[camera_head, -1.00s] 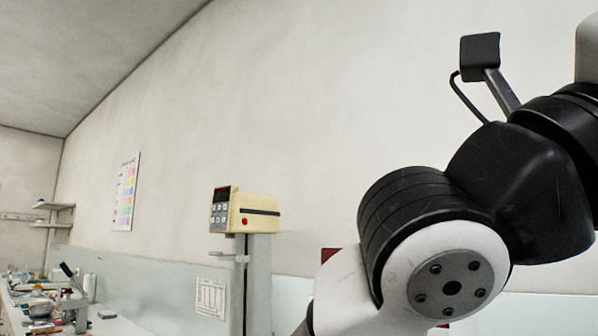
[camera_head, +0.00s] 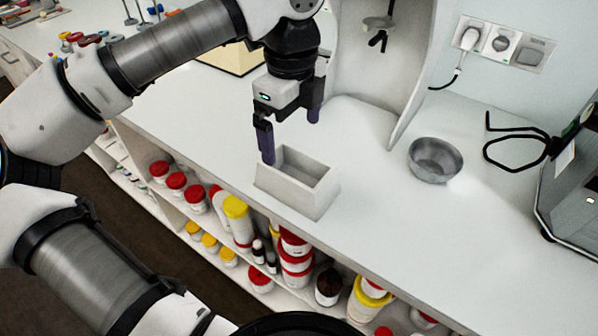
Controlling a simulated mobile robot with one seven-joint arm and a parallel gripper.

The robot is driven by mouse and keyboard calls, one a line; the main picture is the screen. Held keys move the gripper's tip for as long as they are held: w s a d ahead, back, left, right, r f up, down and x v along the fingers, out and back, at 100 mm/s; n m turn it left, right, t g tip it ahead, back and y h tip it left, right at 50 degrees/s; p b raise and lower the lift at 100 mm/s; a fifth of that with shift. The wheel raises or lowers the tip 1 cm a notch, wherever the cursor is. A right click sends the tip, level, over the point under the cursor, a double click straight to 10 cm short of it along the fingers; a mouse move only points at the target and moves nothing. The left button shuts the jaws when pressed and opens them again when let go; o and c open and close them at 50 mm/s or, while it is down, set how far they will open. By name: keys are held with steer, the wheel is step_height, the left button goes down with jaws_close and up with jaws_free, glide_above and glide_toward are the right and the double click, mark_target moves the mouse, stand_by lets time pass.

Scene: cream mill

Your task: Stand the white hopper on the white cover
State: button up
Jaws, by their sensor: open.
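A pale, open-topped rectangular box (camera_head: 320,197), which looks like the white hopper, stands upright on the white bench near its front edge. My gripper (camera_head: 290,130) is above and just behind it, pointing down, with its two dark purple fingers apart and nothing between them. The left finger appears close to the box's back left corner; I cannot tell if it touches. I cannot clearly pick out the white cover. A tall white curved housing (camera_head: 358,75) with a dark stirrer-like part stands behind the gripper.
A grey metal bowl (camera_head: 436,160) stands right of the housing, beside a black bent rod (camera_head: 515,150) and a grey machine (camera_head: 575,190) at the right edge. Shelves below hold several lidded jars (camera_head: 237,218). Bench between box and bowl is clear.

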mark_target(297, 172)
step_height(297, 172, down, 6)
steer(key=shift+r+p, duration=0.25)
steer(key=shift+p, duration=0.1)
steer(key=shift+w+d+f+p, duration=0.1)
steer(key=shift+f+p, duration=0.2)
steer(key=shift+f, duration=0.6)
steer(key=shift+s+d+f+p, duration=0.15)
steer(key=shift+f+p, duration=0.2)
steer(key=shift+f, duration=0.6)
steer(key=shift+w+d+f+p, duration=0.15)
steer(key=shift+f+p, duration=0.15)
steer(key=shift+f, duration=0.6)
steer(key=c, duration=1.2)
